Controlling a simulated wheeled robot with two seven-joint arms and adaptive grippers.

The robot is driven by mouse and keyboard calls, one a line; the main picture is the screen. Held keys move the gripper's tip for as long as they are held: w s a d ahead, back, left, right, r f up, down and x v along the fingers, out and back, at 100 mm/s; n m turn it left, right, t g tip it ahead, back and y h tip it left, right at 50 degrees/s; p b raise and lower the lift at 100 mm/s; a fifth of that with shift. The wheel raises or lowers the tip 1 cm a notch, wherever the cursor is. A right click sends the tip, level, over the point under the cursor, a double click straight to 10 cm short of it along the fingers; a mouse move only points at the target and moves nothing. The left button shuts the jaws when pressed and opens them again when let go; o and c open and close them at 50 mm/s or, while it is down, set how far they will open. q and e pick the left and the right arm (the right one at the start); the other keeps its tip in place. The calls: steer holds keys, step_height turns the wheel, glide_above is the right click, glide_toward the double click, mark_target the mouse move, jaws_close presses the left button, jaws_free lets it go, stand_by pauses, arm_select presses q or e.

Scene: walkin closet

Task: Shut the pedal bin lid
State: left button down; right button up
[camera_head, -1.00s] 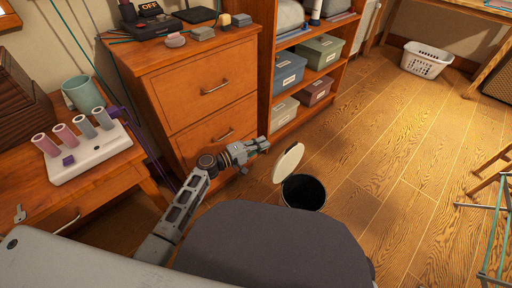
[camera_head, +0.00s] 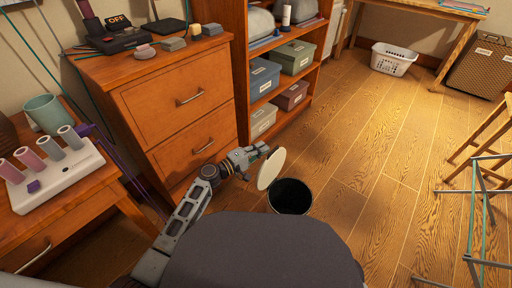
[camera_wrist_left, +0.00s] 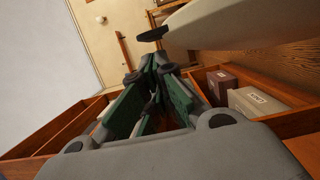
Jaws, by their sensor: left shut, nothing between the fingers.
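The pedal bin (camera_head: 290,197) stands on the wooden floor in front of me, with its dark inside showing. Its cream lid (camera_head: 271,169) stands raised, tilted up on the bin's left side. My left gripper (camera_head: 264,148) is shut and empty, just left of and behind the lid's upper edge; I cannot tell whether it touches. In the left wrist view, the closed fingertips (camera_wrist_left: 152,60) point ahead and the large pale lid (camera_wrist_left: 235,22) fills the upper right, close to them. My right gripper is in neither view.
A wooden drawer cabinet (camera_head: 185,105) stands close behind my left arm. A shelf with storage boxes (camera_head: 264,77) is beyond it. A white laundry basket (camera_head: 393,58) sits at the back. A metal-legged rack (camera_head: 472,215) is at the right. The floor right of the bin is clear.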

arm_select(q)
steer(key=shift+s+d, duration=0.25)
steer(key=shift+d, duration=0.1)
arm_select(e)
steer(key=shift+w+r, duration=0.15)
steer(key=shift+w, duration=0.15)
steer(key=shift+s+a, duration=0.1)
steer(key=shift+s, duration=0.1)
